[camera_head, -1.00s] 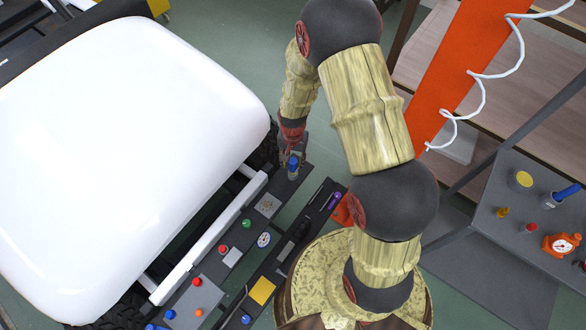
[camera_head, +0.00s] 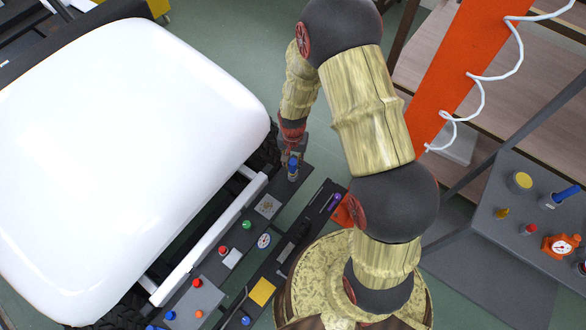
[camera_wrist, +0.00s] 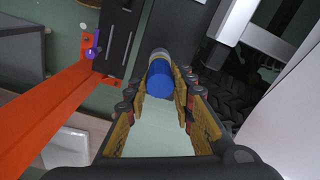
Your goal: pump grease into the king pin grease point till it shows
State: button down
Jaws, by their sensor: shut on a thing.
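My gripper (camera_head: 291,157) is at the far end of a dark narrow bench, beside the cart's front wheel. In the wrist view its fingers (camera_wrist: 160,88) are shut on a blue-topped cylinder (camera_wrist: 159,78) with a pale metal ring. The cylinder also shows in the head view (camera_head: 293,168), roughly upright at the bench end; I cannot tell whether it is lifted. The white-bodied cart (camera_head: 130,150) fills the left. I cannot make out the king pin grease point or any grease in either view.
The dark bench (camera_head: 280,205) carries several coloured buttons and small parts. A grey side table (camera_head: 510,225) at right holds a yellow-topped can, a blue-handled tool and an orange gauge. An orange post (camera_head: 455,75) with a coiled white hose stands behind my arm.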

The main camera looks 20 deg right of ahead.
jog(key=shift+r+p, duration=1.9)
jog(key=shift+r, duration=1.05)
